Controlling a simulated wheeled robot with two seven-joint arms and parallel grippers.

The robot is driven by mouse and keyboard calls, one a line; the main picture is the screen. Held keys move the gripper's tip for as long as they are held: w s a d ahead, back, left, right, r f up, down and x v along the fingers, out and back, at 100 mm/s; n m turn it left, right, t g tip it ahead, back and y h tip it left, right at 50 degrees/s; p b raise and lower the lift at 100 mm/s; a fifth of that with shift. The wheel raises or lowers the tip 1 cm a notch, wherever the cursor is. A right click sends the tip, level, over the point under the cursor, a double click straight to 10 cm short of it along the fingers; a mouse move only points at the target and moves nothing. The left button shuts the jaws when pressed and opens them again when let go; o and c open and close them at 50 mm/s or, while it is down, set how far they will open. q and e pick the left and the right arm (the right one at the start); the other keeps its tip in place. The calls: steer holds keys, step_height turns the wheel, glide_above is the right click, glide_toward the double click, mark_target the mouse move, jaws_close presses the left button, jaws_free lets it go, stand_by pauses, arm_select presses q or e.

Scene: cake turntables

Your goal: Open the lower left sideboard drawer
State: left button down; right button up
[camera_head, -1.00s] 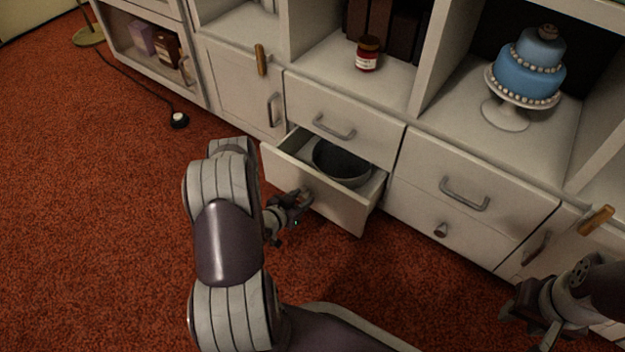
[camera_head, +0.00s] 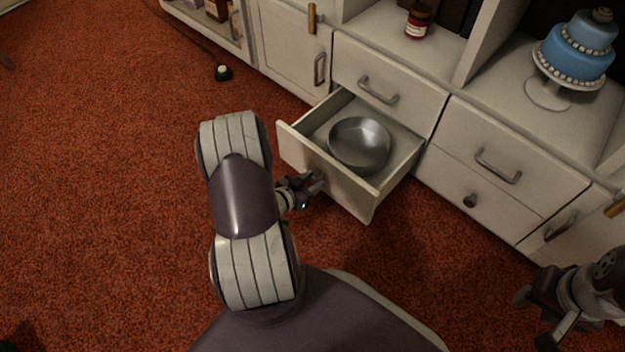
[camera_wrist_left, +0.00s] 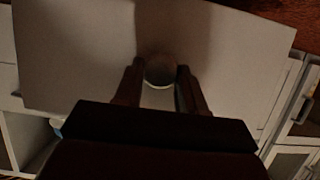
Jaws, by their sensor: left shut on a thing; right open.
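The lower left sideboard drawer (camera_head: 345,190) is pulled well out, with a grey metal bowl (camera_head: 359,145) inside it. My left gripper (camera_head: 313,184) is at the drawer's front, shut on its round knob (camera_wrist_left: 160,71). In the left wrist view the two fingers (camera_wrist_left: 160,88) stand on either side of the knob, against the pale drawer front. My right gripper (camera_head: 535,318) is open and empty at the lower right, in front of the sideboard and apart from it.
The upper left drawer (camera_head: 388,85) above is closed. The drawers (camera_head: 490,170) to the right are closed too. A blue cake (camera_head: 577,50) on a stand and a red-labelled jar (camera_head: 418,20) stand on the shelves. The red carpet (camera_head: 120,200) to the left is clear apart from a cable with a foot switch (camera_head: 222,73).

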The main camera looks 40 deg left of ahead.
arm_select(q)
steer(key=c, duration=0.7)
jaws_free()
steer(key=shift+s+r+p, duration=0.2)
steer(key=shift+s+p, duration=0.05)
steer(key=shift+p, duration=0.05)
steer(key=p+v, duration=0.5)
steer(key=v, duration=0.7)
steer(key=shift+s+f+p, duration=0.15)
steer(key=shift+p, duration=0.25)
